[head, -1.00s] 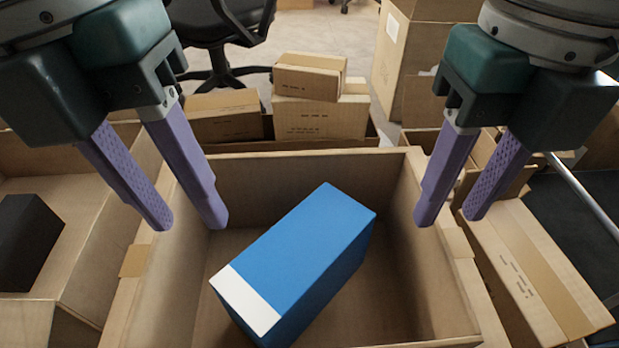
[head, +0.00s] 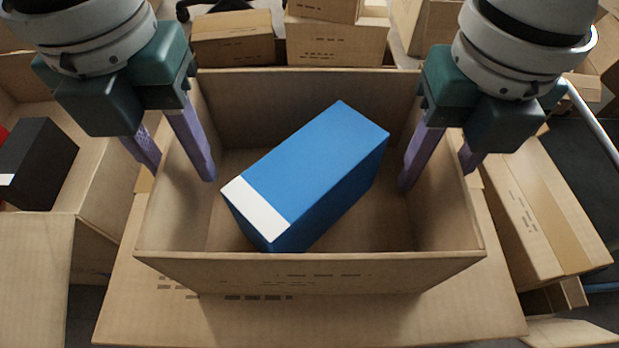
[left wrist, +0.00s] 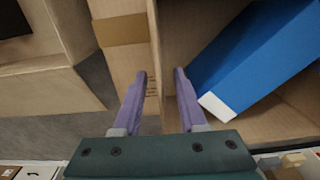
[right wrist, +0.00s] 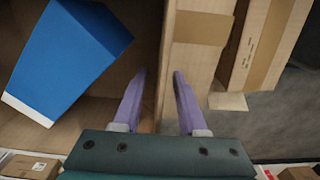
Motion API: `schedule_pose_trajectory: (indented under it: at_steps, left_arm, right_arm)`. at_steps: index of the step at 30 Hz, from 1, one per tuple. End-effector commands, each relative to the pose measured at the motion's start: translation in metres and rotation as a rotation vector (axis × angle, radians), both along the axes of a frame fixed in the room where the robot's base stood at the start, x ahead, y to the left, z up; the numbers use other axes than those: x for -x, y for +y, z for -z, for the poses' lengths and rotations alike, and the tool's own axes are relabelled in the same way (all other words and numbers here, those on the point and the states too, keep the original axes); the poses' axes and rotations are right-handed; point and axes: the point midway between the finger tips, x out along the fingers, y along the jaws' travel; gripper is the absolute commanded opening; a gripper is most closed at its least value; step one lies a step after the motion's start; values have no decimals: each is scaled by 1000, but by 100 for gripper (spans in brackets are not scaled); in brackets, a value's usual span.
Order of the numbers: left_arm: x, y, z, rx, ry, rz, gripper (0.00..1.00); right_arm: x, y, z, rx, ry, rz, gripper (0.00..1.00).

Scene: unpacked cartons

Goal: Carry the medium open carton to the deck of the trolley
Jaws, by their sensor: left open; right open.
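The open carton (head: 310,272) stands in the middle of the head view, its top open. A blue box with a white end (head: 310,170) lies slantwise inside it. My left gripper (head: 182,172) is open at the carton's left wall, one finger inside and one outside; the left wrist view shows the wall edge between the fingertips (left wrist: 160,74). My right gripper (head: 437,181) is open in the same way at the right wall, also seen in the right wrist view (right wrist: 158,74). The trolley's dark deck (head: 590,148) shows partly at the right edge, behind a metal rail.
A carton holding a black box (head: 38,160) stands close on the left. A long closed carton (head: 545,205) lies on the right, between the open carton and the trolley. Closed cartons (head: 335,40) stand behind. A wide cardboard panel (head: 310,325) extends below the front wall.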

Motion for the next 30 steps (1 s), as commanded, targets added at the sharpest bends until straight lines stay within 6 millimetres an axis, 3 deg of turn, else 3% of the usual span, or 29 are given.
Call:
schedule_pose_trajectory:
  at_steps: [6, 17, 27, 30]
  left_arm:
    - [0, 0, 21, 0, 1, 0, 41]
    - [0, 0, 24, 0, -1, 0, 40]
    - [0, 0, 24, 0, -1, 0, 2]
    - [0, 0, 24, 0, -1, 0, 0]
  right_arm:
    - [0, 0, 21, 0, 0, 1, 41]
    - [0, 0, 24, -1, -1, 0, 40]
    - [0, 0, 24, -1, -1, 0, 2]
    - [0, 0, 24, -1, -1, 0, 0]
